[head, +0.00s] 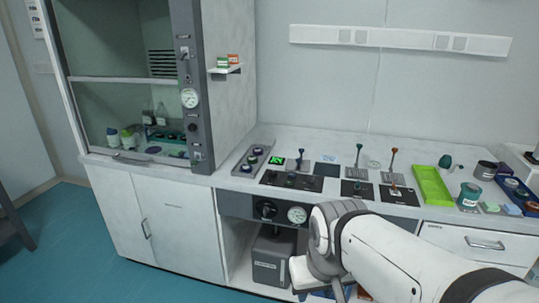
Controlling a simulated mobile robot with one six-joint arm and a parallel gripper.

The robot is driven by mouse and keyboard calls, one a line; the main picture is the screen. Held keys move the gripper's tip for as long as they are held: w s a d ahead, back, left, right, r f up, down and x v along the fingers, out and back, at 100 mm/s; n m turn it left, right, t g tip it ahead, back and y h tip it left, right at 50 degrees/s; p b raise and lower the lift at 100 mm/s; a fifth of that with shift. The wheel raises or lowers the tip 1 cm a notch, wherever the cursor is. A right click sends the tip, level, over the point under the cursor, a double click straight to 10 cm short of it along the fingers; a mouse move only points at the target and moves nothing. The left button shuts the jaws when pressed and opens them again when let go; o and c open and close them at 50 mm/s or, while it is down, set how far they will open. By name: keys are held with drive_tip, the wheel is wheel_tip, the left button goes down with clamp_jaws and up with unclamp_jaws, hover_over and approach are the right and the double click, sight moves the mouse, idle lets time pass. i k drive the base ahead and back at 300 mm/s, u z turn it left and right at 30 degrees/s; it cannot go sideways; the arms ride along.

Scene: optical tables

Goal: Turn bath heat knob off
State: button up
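No label reading bath heat is legible, so I cannot tell for sure which knob it is. A round black knob (266,209) sits on the dark front panel under the counter edge, left of a white dial gauge (296,215). A small unit with a lit green display (277,160) stands on the counter above, beside a black plate (291,181). Another dark knob (192,127) is on the fume hood's post, below a second gauge (190,97). My white arm crosses the lower right, its bend just right of the panel. My gripper's fingers do not show.
A grey box (273,259) stands in the open bay under the panel. Stirrers on stands (393,170), a lime green tray (432,185) and jars (469,195) occupy the counter's right part. The fume hood (230,80) rises at left. Teal floor (70,240) is clear at lower left.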

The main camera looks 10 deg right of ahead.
sight(311, 179)
drive_tip(key=i, duration=1.75)
drive_tip(key=z, duration=0.3)
